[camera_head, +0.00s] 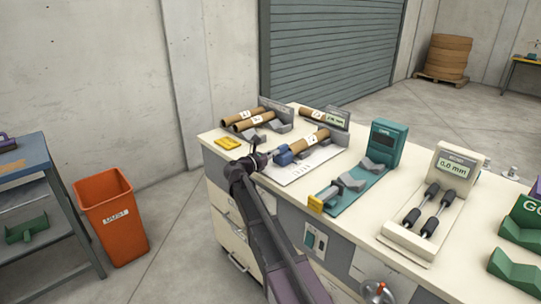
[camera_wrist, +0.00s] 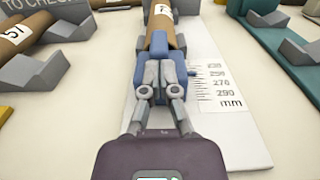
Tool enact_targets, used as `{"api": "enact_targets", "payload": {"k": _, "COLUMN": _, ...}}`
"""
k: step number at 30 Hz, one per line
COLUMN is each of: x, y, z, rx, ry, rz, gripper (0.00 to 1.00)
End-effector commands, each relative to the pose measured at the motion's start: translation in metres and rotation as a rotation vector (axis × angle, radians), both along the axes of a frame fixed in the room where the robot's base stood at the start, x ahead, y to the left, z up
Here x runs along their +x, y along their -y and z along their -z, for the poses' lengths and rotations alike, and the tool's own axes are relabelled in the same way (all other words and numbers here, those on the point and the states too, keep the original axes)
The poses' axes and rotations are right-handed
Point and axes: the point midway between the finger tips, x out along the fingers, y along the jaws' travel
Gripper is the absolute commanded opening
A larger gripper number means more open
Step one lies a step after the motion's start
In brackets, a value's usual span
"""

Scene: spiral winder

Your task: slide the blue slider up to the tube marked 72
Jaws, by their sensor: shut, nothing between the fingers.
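The blue slider (camera_head: 284,157) stands on a white measuring board (camera_head: 296,173), just in front of the near end of a brown cardboard tube (camera_head: 313,138). In the wrist view the tube's label (camera_wrist: 162,10) is cut off, with only a 7 partly readable. My gripper (camera_wrist: 158,72) is shut and empty, its fingertips at the near face of the blue slider (camera_wrist: 141,82) and covering part of it. They look to be touching it. The slider's pointer (camera_wrist: 191,73) lies beside the upper printed marks of the mm scale (camera_wrist: 218,82). Whether slider and tube touch is hidden.
Other tubes (camera_head: 240,120) rest in grey holders to the left, one marked 57 (camera_wrist: 14,32) in the wrist view. A yellow block (camera_head: 228,142) lies left of my gripper. A teal gauge (camera_head: 384,145) and a cream 0.0 mm gauge (camera_head: 455,165) stand to the right.

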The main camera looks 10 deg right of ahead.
Motion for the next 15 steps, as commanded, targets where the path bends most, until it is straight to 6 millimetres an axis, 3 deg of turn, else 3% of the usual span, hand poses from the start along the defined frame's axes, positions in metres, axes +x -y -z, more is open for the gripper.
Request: {"api": "enact_targets", "payload": {"k": 15, "x": -0.0036, "y": -0.0061, "z": -0.0007, "rx": -0.003, "ry": 0.001, "rz": 0.003, "gripper": 0.00}}
